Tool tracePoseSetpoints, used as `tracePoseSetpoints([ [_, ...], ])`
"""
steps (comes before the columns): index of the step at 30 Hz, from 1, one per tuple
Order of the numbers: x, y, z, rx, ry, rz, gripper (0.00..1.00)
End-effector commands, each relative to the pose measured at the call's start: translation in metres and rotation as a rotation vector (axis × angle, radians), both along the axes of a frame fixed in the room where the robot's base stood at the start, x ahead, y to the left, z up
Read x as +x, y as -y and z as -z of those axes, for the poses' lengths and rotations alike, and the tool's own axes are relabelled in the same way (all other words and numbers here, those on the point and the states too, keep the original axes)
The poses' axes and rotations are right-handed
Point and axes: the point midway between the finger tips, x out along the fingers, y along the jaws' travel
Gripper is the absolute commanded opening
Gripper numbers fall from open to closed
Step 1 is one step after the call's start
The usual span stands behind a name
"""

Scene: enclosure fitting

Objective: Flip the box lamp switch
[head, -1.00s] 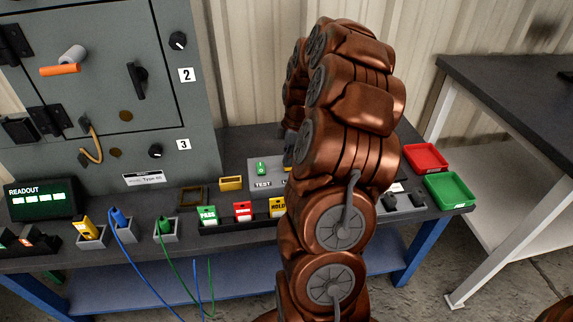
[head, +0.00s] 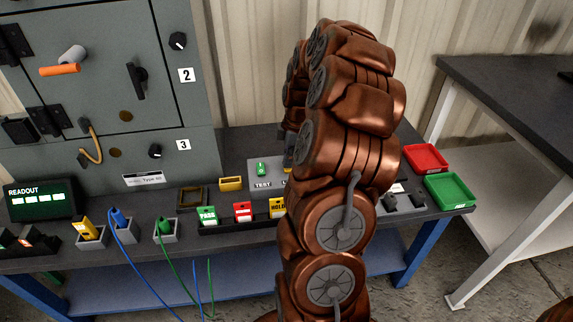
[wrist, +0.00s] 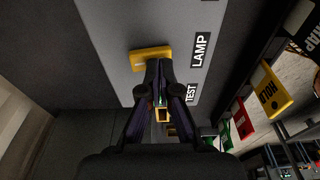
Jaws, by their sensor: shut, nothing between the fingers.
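The grey switch box (head: 263,183) stands on the bench with its TEST label and a small green switch (head: 261,169) showing in the head view. In the wrist view its panel (wrist: 125,30) carries the LAMP label (wrist: 200,50) and the TEST label (wrist: 190,92). A yellow switch part (wrist: 150,56) sits beside the LAMP label. My gripper (wrist: 160,66) is shut and empty, its fingertips right at the yellow part's lower edge. I cannot tell whether they touch. The fingers partly cover the green switch. My arm hides the box's right side in the head view.
Green, red and yellow tags (head: 242,211) stand in a rack in front of the box. A grey cabinet (head: 100,90) stands at left. Red (head: 425,157) and green (head: 450,190) trays lie at the bench's right end. Blue and green cables hang over the front edge.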

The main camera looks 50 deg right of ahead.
Motion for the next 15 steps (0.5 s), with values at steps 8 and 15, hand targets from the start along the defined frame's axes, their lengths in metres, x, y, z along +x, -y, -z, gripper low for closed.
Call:
tracePoseSetpoints([
  [8, 0.001, 0.001, -0.020, -0.002, 0.003, 0.002, 0.00],
  [15, 0.000, 0.001, -0.035, -0.001, 0.001, 0.001, 0.00],
])
